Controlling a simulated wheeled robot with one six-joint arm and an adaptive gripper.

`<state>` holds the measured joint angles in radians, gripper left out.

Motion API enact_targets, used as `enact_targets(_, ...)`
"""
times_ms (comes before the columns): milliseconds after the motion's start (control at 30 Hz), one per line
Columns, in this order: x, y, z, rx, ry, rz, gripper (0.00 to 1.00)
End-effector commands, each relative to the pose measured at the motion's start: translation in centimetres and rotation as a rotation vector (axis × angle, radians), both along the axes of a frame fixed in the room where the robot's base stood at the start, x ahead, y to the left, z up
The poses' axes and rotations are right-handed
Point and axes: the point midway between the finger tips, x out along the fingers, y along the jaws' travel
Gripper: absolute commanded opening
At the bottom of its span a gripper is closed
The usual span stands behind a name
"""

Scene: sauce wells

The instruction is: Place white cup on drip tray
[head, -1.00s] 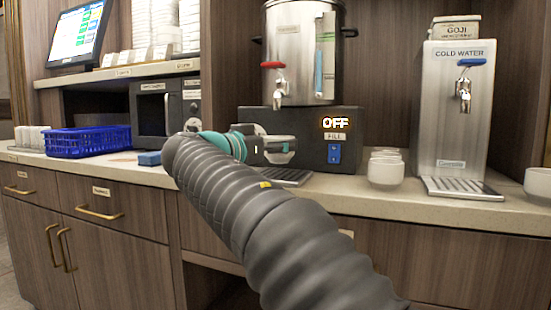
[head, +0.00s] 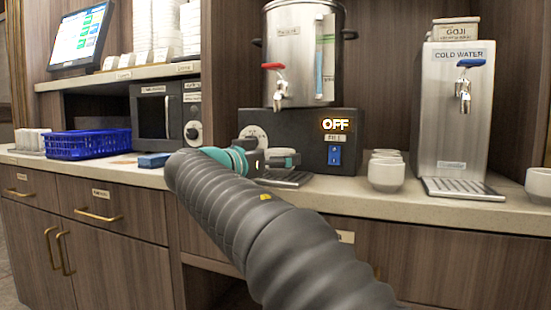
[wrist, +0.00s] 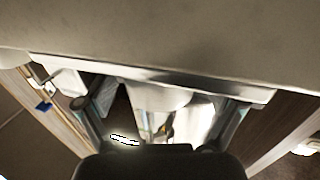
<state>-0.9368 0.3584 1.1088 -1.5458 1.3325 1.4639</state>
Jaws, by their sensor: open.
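My gripper (head: 284,160) is open, in front of the black base of the hot water urn and just above the left drip tray (head: 290,181). In the wrist view, a white rounded thing that looks like a white cup (wrist: 155,95) shows between the spread fingers of my gripper (wrist: 160,112). It meets a pale metal edge, apparently the drip tray (wrist: 205,86); whether a finger touches it I cannot tell. Another white cup (head: 386,175) stands on the counter to the right.
The urn (head: 302,60) has a red-handled tap (head: 279,92) above my gripper. A cold water dispenser (head: 450,115) with its own drip tray (head: 465,188) stands right. A microwave (head: 160,115), blue basket (head: 88,144) and blue block (head: 153,160) are left. Another cup (head: 538,184) is far right.

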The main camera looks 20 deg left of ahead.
Motion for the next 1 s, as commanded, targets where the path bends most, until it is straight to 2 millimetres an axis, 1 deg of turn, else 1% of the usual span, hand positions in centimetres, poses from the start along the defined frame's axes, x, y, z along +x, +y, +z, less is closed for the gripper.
enact_targets(200, 0.0, 0.0, 0.6, 0.0, 0.0, 0.0, 0.94)
enact_targets(233, -0.3, 0.2, 0.4, 0.0, 0.0, 0.002, 0.94)
enact_targets(367, -2.2, 1.0, 0.2, 0.0, 0.0, 0.004, 0.94)
enact_targets(500, -4.9, 2.2, 0.3, 0.001, 0.0, 0.005, 0.94)
enact_targets(700, -8.4, 3.6, 0.3, 0.0, 0.0, 0.003, 0.94)
enact_targets(800, -9.7, 4.1, 0.3, 0.0, 0.0, 0.003, 0.94)
enact_targets(1000, -11.0, 4.6, 0.3, 0.0, 0.0, 0.001, 0.94)
